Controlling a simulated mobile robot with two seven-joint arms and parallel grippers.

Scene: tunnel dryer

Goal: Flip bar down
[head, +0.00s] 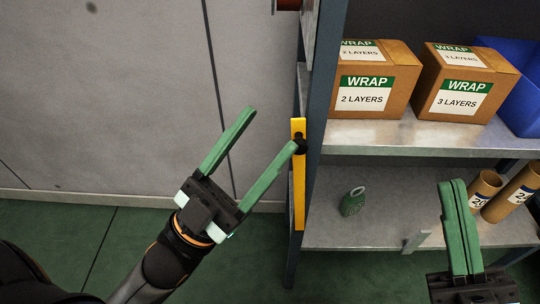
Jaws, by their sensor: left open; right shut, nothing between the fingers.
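A yellow bar (299,190) stands upright along the blue-grey post of the shelf unit, with a black knob (300,143) near its upper part. My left gripper (272,128) is open, its green fingers spread. The tip of its right-hand finger is at the bar near the knob; I cannot tell whether it touches. Its other finger is in front of the grey wall. My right gripper (452,183) is shut and empty, in front of the lower shelf at the right.
Two WRAP cartons, marked 2 layers (366,98) and 3 layers (458,99), stand on the upper shelf (400,138) beside a blue bin (522,105). A green tag-like item (352,204) and cardboard tubes (486,185) are on the lower shelf. The wall area at left is clear.

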